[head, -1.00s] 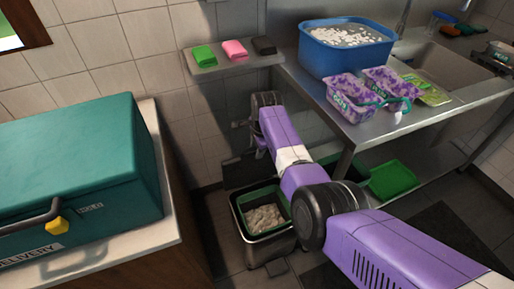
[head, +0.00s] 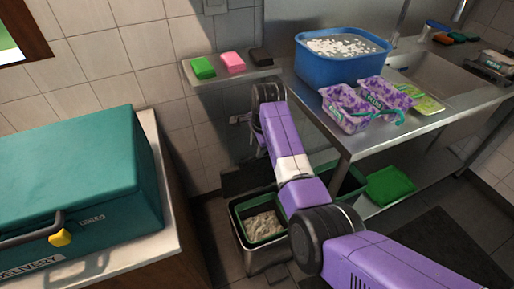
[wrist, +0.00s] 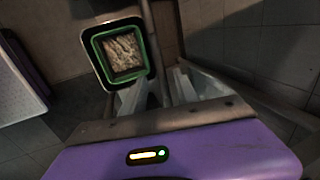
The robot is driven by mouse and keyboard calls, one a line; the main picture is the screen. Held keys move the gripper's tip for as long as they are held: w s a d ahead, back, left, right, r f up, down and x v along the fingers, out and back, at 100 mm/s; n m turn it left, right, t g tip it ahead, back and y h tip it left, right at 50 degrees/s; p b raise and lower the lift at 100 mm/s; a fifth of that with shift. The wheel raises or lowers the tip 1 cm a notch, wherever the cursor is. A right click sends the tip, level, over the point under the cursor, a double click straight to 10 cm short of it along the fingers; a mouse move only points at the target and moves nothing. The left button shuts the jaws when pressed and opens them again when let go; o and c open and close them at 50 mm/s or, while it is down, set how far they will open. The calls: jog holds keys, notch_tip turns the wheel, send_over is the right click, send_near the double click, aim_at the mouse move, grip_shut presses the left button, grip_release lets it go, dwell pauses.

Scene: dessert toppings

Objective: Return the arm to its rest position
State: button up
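My purple arm reaches from the lower right of the head view up to beside the steel table. Its far end is near the small wall shelf. My gripper (wrist: 157,92) shows in the wrist view, with its two pale fingers apart and nothing seen between them. In the head view the fingers are small and dark, left of the wrist, and hard to make out. The bin (head: 240,238) with a green rim and pale contents stands on the floor below the arm; it also shows beyond the fingers in the wrist view (wrist: 97,66).
The steel table (head: 352,148) at right holds a blue tub (head: 335,72) and purple-patterned packs (head: 347,112). A wall shelf (head: 225,78) holds green, pink and dark blocks. A teal delivery box (head: 80,170) sits on the left counter. A green tray (head: 390,186) lies under the table.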

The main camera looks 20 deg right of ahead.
dwell(0.4)
jog(key=w+d+r+n+t+h, duration=0.1)
jog(key=w+d+r+n+t, duration=0.1)
jog(key=w+r+n+t, duration=0.4)
jog(key=s+a+r+n+t, duration=0.2)
jog(key=s+n, duration=0.2)
jog(key=s, duration=1.5)
jog(key=s+a+r+n+t+p, duration=0.1)
jog(key=s+n, duration=0.3)
jog(key=s, duration=1.6)
jog(key=s+a+r+n+t+y+p, duration=0.1)
jog(key=s+a+r+n+t, duration=0.1)
jog(key=s, duration=1.8)
jog(key=shift+a+r+n+t, duration=0.3)
jog(key=shift+a+r+n, duration=0.5)
jog(key=shift+n, duration=0.2)
